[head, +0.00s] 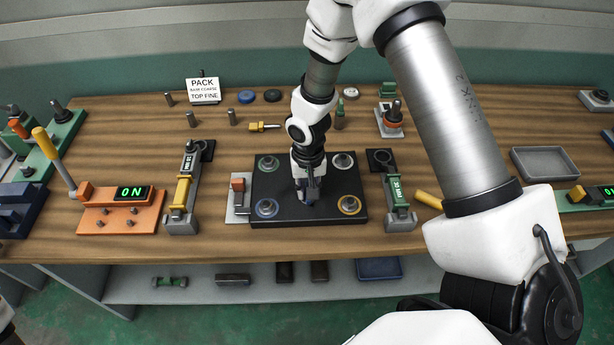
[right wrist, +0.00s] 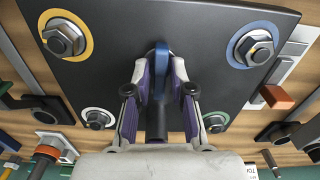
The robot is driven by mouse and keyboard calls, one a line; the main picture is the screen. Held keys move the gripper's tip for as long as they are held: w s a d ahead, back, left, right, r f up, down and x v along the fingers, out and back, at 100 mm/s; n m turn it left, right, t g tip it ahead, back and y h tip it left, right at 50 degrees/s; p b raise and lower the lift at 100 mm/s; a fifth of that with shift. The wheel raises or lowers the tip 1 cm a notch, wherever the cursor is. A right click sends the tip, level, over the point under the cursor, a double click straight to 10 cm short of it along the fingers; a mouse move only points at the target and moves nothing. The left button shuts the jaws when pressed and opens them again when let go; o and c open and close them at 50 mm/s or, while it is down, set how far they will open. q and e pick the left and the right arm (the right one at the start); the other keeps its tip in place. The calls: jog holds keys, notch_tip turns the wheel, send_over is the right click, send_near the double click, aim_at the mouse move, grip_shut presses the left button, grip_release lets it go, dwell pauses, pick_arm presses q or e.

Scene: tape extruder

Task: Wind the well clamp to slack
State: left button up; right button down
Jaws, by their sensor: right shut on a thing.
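A black square plate (head: 328,212) lies on the bench, with a large nut at each corner inside a coloured ring. The rings include blue (head: 267,208) and yellow (head: 350,205); yellow (right wrist: 66,35) also shows in the right wrist view. My right gripper (head: 307,192) reaches down to the middle of the plate. In the right wrist view its fingers are shut on a blue upright piece (right wrist: 158,58) at the plate's centre. No label marks the well clamp; this gripped piece may be it. The fingers hide part of it. My left gripper is out of view.
An orange base with a yellow lever and a lit ON display (head: 132,192) stands at the left. A grey bracket with an orange block (head: 238,186) touches the plate's left side. A green-labelled clamp (head: 398,195) stands close at its right. My right arm crosses above the bench.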

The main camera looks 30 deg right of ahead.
jog(key=shift+r+n+p, duration=0.15)
jog(key=shift+n+p, duration=0.5)
jog(key=shift+n, duration=0.15)
jog(key=shift+n+p, duration=0.75)
jog(key=shift+n, duration=0.85)
jog(key=shift+p, duration=0.3)
jog(key=c, duration=1.1)
grip_release()
jog(key=shift+n, duration=0.3)
